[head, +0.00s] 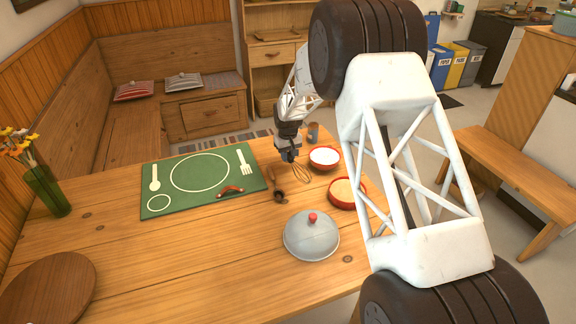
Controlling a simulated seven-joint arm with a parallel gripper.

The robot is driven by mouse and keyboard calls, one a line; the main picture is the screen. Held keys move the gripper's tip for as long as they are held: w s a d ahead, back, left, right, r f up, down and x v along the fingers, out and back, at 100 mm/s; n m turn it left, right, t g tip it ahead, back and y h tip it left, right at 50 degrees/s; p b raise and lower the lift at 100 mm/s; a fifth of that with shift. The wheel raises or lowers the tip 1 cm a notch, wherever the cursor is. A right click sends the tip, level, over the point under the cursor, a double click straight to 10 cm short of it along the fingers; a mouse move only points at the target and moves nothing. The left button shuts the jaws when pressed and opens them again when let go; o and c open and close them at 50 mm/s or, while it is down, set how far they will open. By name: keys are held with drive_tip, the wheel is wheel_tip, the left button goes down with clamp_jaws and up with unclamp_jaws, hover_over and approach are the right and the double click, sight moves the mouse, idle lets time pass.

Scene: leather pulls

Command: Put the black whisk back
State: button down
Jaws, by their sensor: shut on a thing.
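The black whisk (301,173) is on the right part of the wooden table, its looped wires showing brownish and pointing toward the lower right. My gripper (289,158) is at the whisk's upper-left end, shut on its handle. The jaws hide most of the handle. I cannot tell whether the wires touch the table or hang just above it.
A dark ladle-like utensil (280,197) lies left of the whisk. Red bowls stand to its right, one with white contents (324,155), one with orange (344,191). A grey dome lid (312,237) is in front.

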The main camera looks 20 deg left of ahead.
sight(288, 170)
drive_tip(key=shift+f, duration=0.1)
drive_tip(key=shift+f, duration=2.25)
drive_tip(key=shift+f, duration=0.1)
drive_tip(key=c, duration=1)
unclamp_jaws()
drive_tip(key=shift+f, duration=0.1)
drive_tip(key=shift+a+r, duration=0.1)
drive_tip(key=shift+r, duration=3.8)
